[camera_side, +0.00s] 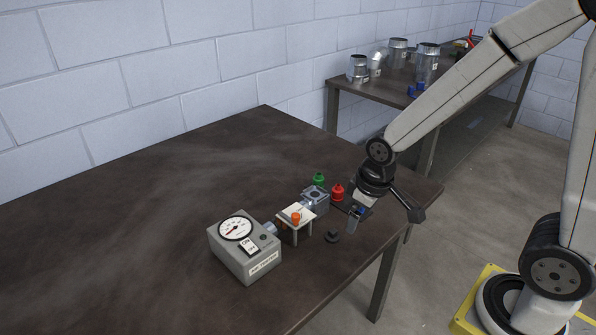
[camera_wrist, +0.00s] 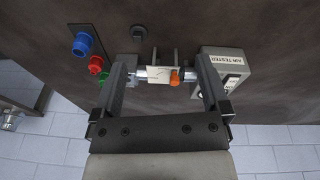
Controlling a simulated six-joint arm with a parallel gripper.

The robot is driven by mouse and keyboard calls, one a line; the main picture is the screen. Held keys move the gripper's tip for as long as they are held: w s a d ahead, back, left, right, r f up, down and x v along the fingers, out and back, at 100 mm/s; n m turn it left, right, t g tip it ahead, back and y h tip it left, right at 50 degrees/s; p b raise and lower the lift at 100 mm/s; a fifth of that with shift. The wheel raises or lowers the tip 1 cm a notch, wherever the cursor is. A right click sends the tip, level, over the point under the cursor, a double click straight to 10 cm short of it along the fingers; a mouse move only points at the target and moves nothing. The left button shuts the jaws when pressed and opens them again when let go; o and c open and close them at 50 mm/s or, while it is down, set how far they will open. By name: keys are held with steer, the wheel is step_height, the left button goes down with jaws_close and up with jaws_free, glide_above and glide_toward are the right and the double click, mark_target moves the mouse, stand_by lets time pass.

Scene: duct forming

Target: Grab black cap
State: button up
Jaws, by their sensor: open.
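The black cap (camera_side: 333,236) lies on the dark table, near its front edge, to the left of and slightly below my gripper in the side view. In the wrist view, the black cap (camera_wrist: 138,32) appears beyond the fingertips, a little left of centre. My gripper (camera_side: 354,224) is above the table and points down. In the wrist view, my gripper (camera_wrist: 163,62) has its two fingers wide apart with nothing held between them. The cap is clear of both fingers.
A red cap (camera_side: 337,190), green cap (camera_side: 319,180) and blue cap (camera_wrist: 82,42) stand on a dark plate close to my gripper. A white stand (camera_side: 308,212) with an orange knob (camera_side: 295,218) and the air tester (camera_side: 245,262) are left. The table's left side is clear.

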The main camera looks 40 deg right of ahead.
steer(key=w+d+f+t, duration=0.1)
steer(key=f+t, duration=0.1)
steer(key=f, duration=0.1)
steer(key=w+d+f+t, duration=0.2)
steer(key=f, duration=0.2)
steer(key=w+d+f+m+t, duration=0.1)
steer(key=f+t, duration=0.1)
steer(key=f, duration=0.1)
steer(key=shift+w+d+f+t, duration=0.3)
steer(key=shift+d+f, duration=0.05)
steer(key=shift+f, duration=0.05)
steer(key=shift+d+f+t, duration=0.1)
steer(key=shift+f+t, duration=0.2)
steer(key=shift+f, duration=0.05)
steer(key=shift+d+f+t+y, duration=0.2)
steer(key=shift+f+t+y, duration=0.1)
steer(key=shift+f+t, duration=0.35)
steer(key=shift+s+d+f+t, duration=0.1)
steer(key=shift+s+f+t, duration=0.2)
steer(key=shift+f+t, duration=0.25)
steer(key=shift+s+d+f+t, duration=0.1)
steer(key=shift+s+f+t, duration=0.25)
steer(key=shift+s+t, duration=0.2)
steer(key=shift+s+d+f+m+t, duration=0.15)
steer(key=shift+s+m+t, duration=0.25)
steer(key=shift+s+t, duration=0.35)
steer(key=shift+w, duration=0.2)
